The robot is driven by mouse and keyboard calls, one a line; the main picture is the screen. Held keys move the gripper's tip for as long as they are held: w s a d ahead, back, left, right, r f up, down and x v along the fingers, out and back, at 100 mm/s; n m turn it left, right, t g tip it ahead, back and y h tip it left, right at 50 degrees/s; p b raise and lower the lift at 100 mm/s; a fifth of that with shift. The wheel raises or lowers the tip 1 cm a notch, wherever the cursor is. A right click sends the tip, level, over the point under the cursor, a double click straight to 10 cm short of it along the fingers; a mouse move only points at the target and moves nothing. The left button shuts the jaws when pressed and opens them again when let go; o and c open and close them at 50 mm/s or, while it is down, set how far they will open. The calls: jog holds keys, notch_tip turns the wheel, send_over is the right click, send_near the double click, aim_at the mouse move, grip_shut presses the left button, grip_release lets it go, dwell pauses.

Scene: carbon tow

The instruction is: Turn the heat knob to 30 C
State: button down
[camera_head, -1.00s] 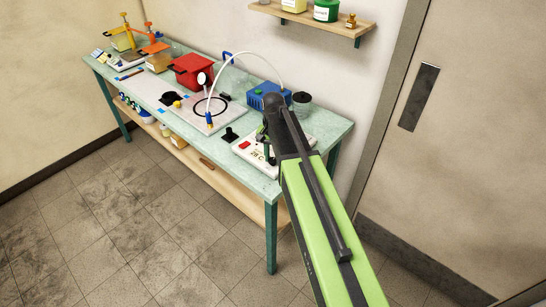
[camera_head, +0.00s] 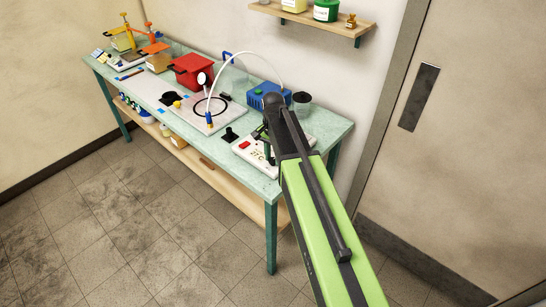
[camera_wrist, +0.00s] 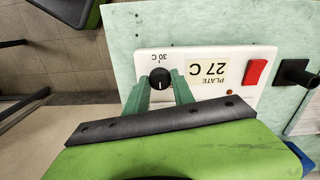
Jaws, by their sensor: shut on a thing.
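The heat knob (camera_wrist: 160,78) is a small round black dial with a pale mark on a white control panel (camera_wrist: 202,60), seen upside down in the wrist view. A "30 C" label (camera_wrist: 162,58) is printed beside it. A cream label or display (camera_wrist: 207,69) next to it reads "PLATE 27 C". My gripper (camera_wrist: 161,82) is shut on the knob, with one green-grey finger on each side. In the head view my gripper (camera_head: 267,145) is over the white panel (camera_head: 252,158) at the bench's right end, and my arm hides part of it.
A red switch (camera_wrist: 256,72) and a black fitting (camera_wrist: 296,72) lie beside the label. On the bench (camera_head: 318,133) stand a blue unit (camera_head: 268,96), a dark-lidded jar (camera_head: 302,98), a curved tube (camera_head: 262,56) and a red container (camera_head: 193,71). The floor in front is clear.

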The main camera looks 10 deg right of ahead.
aim_at(273, 160)
jog(key=c, duration=1.1)
grip_release()
jog(key=shift+r, duration=0.1)
notch_tip(273, 160, up, 17)
jog(key=p, duration=1.7)
jog(key=shift+r, duration=0.15)
